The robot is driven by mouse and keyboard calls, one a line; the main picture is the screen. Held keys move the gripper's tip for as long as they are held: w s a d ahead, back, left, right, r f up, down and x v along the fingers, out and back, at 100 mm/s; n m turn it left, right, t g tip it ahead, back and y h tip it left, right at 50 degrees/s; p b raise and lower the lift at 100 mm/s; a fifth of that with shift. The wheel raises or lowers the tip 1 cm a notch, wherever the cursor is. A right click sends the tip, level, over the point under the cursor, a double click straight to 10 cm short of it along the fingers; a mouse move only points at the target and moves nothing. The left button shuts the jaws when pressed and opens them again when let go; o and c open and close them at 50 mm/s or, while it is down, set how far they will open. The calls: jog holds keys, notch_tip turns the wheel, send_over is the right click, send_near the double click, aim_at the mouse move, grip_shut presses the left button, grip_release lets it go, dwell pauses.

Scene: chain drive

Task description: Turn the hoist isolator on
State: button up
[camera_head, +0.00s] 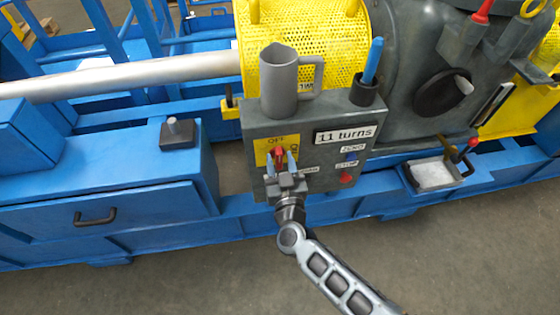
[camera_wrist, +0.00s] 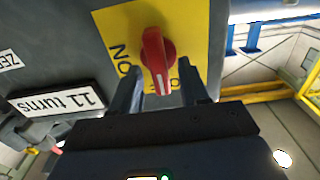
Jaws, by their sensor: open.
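The hoist isolator is a red rotary knob (camera_head: 278,152) on a yellow plate (camera_head: 262,158), on the front of a grey control box (camera_head: 318,128). In the wrist view the red knob (camera_wrist: 155,58) shows large, with its white-marked end towards the bottom, by the partly hidden OFF lettering. The ON lettering (camera_wrist: 120,52) is at the left on the yellow plate (camera_wrist: 190,22). My gripper (camera_head: 283,164) is open at the knob; in the wrist view my gripper (camera_wrist: 161,74) has one finger on each side of it. I cannot tell whether the fingers touch it.
An "11 turns" label (camera_head: 344,134) and a red button (camera_head: 346,179) are right of the knob. A grey jug (camera_head: 278,85) and a blue-handled tool (camera_head: 373,62) stand on the box top. A blue drawer unit (camera_head: 110,205) is at the left. The floor in front is clear.

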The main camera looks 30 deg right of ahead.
jog(key=shift+w, duration=0.15)
jog(key=shift+c, duration=0.3)
grip_shut()
jog(key=shift+d+r+m, duration=0.1)
jog(key=shift+m, duration=0.3)
jog(key=m, duration=0.3)
jog(key=shift+d+m, duration=0.15)
jog(key=shift+m, duration=0.15)
jog(key=shift+d+f+m+b, duration=0.15)
jog(key=shift+m+b, duration=0.7)
jog(key=shift+m, duration=1.4)
jog(key=shift+d+f+m+b, duration=0.15)
jog(key=shift+m+b, duration=0.7)
jog(key=shift+m, duration=1.45)
jog(key=shift+d+f+m+b, duration=0.15)
jog(key=shift+m+b, duration=0.7)
jog(key=shift+m, duration=1.4)
